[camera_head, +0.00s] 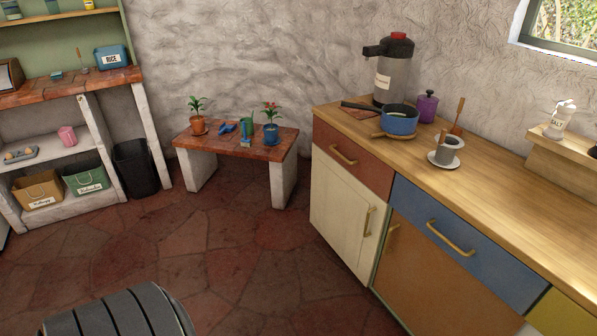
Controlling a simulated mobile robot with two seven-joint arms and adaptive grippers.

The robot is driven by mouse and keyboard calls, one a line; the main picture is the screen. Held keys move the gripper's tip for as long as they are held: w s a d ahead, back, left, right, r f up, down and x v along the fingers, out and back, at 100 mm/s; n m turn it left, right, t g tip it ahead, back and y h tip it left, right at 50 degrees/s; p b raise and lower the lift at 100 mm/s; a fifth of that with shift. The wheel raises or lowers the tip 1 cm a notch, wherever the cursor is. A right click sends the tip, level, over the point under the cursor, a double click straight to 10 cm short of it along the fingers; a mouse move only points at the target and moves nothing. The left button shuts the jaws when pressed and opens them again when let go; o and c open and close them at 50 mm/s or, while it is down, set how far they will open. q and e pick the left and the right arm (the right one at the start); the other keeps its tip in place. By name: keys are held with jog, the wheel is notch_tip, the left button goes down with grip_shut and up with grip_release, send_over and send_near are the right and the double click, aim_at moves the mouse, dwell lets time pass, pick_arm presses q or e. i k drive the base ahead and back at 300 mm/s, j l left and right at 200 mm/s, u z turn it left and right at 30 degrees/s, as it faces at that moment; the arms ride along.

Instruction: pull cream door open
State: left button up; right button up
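The cream door (338,205) is at the left end of the wooden counter's cabinets, below a red-brown drawer (352,157). It looks flush with the cabinet front, so it appears closed. Its upright brass handle (368,221) is on the door's right side, and nothing touches it. Neither of my grippers can be made out in the head view.
An orange-brown door (425,270) and a blue drawer (447,226) adjoin on the right. A blue pot (399,122) and a dispenser (393,75) stand above. A low bench (232,142) is back left. The stone floor (250,255) before the door is clear.

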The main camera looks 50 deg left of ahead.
aim_at(351, 218)
jog(key=u, duration=1.2)
jog(key=i+j+z, duration=0.1)
jog(key=i+z, duration=0.2)
jog(key=i, duration=0.15)
